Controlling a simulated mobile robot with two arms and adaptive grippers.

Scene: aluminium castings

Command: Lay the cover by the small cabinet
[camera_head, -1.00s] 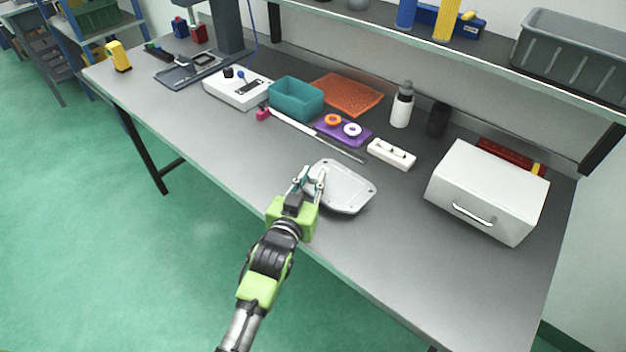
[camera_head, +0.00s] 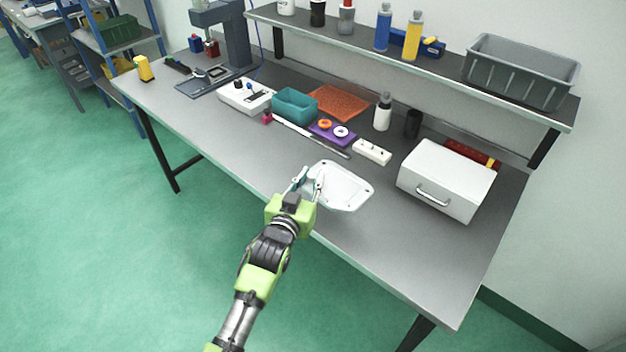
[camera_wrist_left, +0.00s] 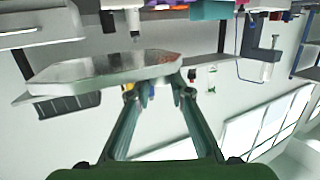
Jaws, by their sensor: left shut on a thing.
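The cover (camera_head: 343,187), a pale grey flat plate with rounded corners and small holes, is over the front part of the bench. My left gripper (camera_head: 310,180) is shut on its left edge. In the left wrist view the cover (camera_wrist_left: 100,72) shows nearly edge-on at the fingertips (camera_wrist_left: 155,92) and looks clear of the bench. The small cabinet (camera_head: 446,180), a white box with a drawer handle, stands to the right of the cover, with bare bench between them. My right gripper is not in view.
A white block (camera_head: 372,151), a purple tray (camera_head: 333,132) with rings, a white bottle (camera_head: 382,112) and a black cylinder (camera_head: 412,123) stand behind the cover. The bench top (camera_head: 400,250) is clear in front of the cabinet. A shelf (camera_head: 400,60) runs above the back.

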